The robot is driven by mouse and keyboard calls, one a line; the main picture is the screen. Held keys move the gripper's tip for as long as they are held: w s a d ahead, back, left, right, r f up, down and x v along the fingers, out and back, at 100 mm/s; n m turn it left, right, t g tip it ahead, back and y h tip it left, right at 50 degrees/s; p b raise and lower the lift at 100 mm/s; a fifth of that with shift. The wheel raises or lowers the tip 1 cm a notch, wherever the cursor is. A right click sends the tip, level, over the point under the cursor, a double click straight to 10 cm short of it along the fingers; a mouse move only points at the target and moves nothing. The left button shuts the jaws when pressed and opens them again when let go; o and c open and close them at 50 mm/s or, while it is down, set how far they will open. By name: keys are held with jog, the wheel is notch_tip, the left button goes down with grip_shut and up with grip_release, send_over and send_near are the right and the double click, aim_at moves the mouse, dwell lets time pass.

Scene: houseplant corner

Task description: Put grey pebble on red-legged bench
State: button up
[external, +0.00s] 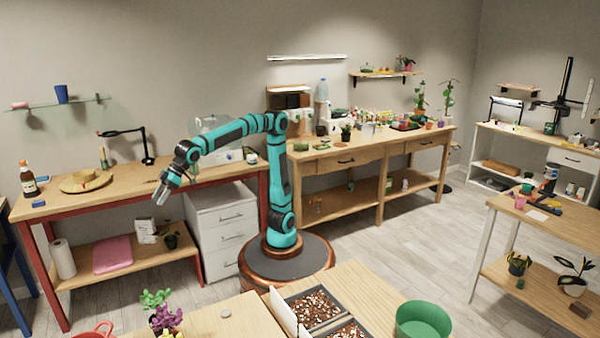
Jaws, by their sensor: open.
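The red-legged bench (125,190) stands against the wall on the left, with a wooden top and a lower shelf. A small grey rounded thing, which looks like the grey pebble (225,313), lies on the wooden table in the foreground. My gripper (161,194) is open and points down near the front edge of the red-legged bench. It appears empty and is well apart from the pebble.
A straw hat (86,181), a brown bottle (28,178) and a black lamp (147,145) stand on the red-legged bench. Near the pebble are a purple plant (165,318), soil trays (313,308) and a green pot (423,320). Bare wood shows at the bench's front middle.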

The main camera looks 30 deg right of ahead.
jog(key=s+d+f+n+g+h, duration=0.1)
jog(key=s+d+f, duration=0.15)
jog(key=s, duration=0.85)
jog(key=s+d+f+n+h, duration=0.1)
jog(key=s+d+n, duration=0.15)
jog(key=s, duration=0.75)
jog(key=n+h, duration=0.1)
jog(key=n, duration=0.1)
send_near(226, 311)
jog(key=shift+g, duration=0.4)
jog(key=x, duration=0.8)
jog(key=shift+w+a+f, duration=0.1)
jog(key=shift+w+f, duration=0.05)
jog(key=shift+w, duration=0.25)
jog(key=c, duration=1.1)
